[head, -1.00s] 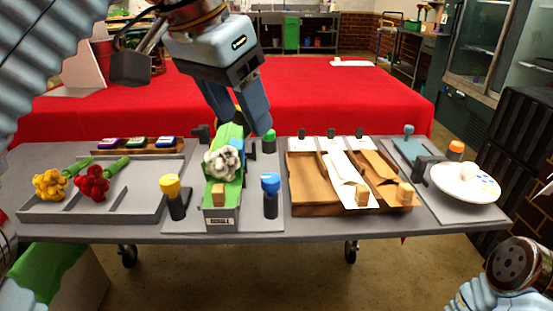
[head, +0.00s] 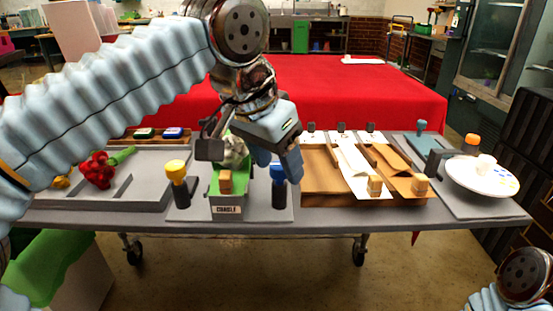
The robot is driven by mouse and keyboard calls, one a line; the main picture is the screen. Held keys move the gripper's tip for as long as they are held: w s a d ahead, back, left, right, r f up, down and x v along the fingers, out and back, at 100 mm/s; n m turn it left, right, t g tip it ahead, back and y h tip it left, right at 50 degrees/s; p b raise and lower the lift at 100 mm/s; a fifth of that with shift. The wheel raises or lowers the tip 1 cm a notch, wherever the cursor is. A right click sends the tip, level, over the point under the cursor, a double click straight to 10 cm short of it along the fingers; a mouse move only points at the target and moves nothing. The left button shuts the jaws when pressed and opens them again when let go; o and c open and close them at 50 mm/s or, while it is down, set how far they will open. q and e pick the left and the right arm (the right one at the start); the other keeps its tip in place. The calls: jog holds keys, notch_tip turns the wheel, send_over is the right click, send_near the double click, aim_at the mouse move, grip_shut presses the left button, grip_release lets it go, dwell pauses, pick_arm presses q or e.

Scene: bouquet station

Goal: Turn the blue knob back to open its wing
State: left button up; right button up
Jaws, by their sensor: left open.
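The blue knob (head: 278,173) sits on a dark post at the right of the green cradle (head: 227,204), which has a wooden block (head: 225,182) at its front. My left gripper (head: 291,165) is open, pointing down at the blue knob. A finger overlaps the knob in the picture; I cannot tell whether it touches. A yellow knob (head: 176,172) stands on a similar post at the cradle's left. A white flower (head: 235,150) lies in the cradle, partly hidden by my left gripper. The wings are hidden or cannot be made out. My right gripper is out of view.
A grey tray (head: 100,214) with a red flower (head: 97,171) is at the left. Wooden sloped trays (head: 325,188) with paper stand right of the cradle. A white plate (head: 482,179) and an orange knob (head: 473,139) are at the far right. Red cloth (head: 360,95) lies behind.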

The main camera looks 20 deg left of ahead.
pick_arm(q)
jog(key=c, duration=1)
jog(key=shift+c, duration=0.2)
jog(key=shift+r+m, duration=0.1)
jog(key=shift+m, duration=0.2)
jog(key=m+p, duration=0.1)
jog(key=m, duration=0.1)
jog(key=m+g+h, duration=0.1)
jog(key=m, duration=0.1)
jog(key=shift+w+a+m+h+p, duration=0.1)
jog(key=shift+a+m+h+p, duration=0.05)
jog(key=shift+m+h+p, duration=0.2)
jog(key=m+g, duration=0.1)
jog(key=m, duration=0.1)
jog(key=m+p, duration=0.1)
jog(key=m, duration=0.1)
jog(key=shift+w+g+h, duration=0.15)
jog(key=shift+g+h, duration=0.2)
jog(key=shift+g, duration=0.05)
jog(key=m+g, duration=0.1)
jog(key=m, duration=0.4)
jog(key=shift+w+g+p, duration=0.15)
jog(key=shift+g+p, duration=0.15)
jog(key=shift+g, duration=0.1)
jog(key=shift+w+m+g, duration=0.1)
jog(key=shift+m+g, duration=0.6)
jog(key=shift+m, duration=1.25)
